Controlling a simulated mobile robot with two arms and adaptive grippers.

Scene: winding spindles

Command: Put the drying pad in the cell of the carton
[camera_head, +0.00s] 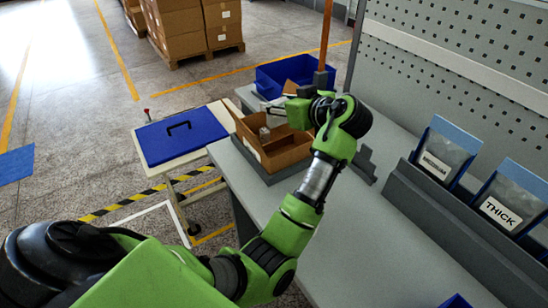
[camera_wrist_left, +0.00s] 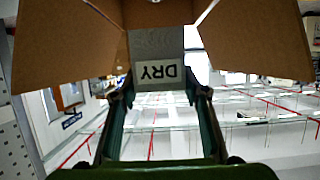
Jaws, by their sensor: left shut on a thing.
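The drying pad (camera_wrist_left: 158,45) is a grey piece with a white label reading DRY, upside down in the left wrist view. My left gripper (camera_wrist_left: 158,93) is shut on its edge. The open brown carton (camera_head: 285,155) stands on the grey bench in the head view, and its flaps also frame the pad in the wrist view (camera_wrist_left: 255,35). In the head view my left gripper (camera_head: 274,107) is over the carton's far side. A small pale piece (camera_head: 264,133) shows inside the carton; I cannot tell whether it is the pad. The carton's cells are mostly hidden. My right gripper is out of view.
A blue bin (camera_head: 268,78) stands behind the carton. A blue lid (camera_head: 180,136) with a handle lies on the side table at left. Pouches in holders, one marked THICK (camera_head: 508,208), line the right rack. The bench (camera_head: 385,240) in front is mostly clear.

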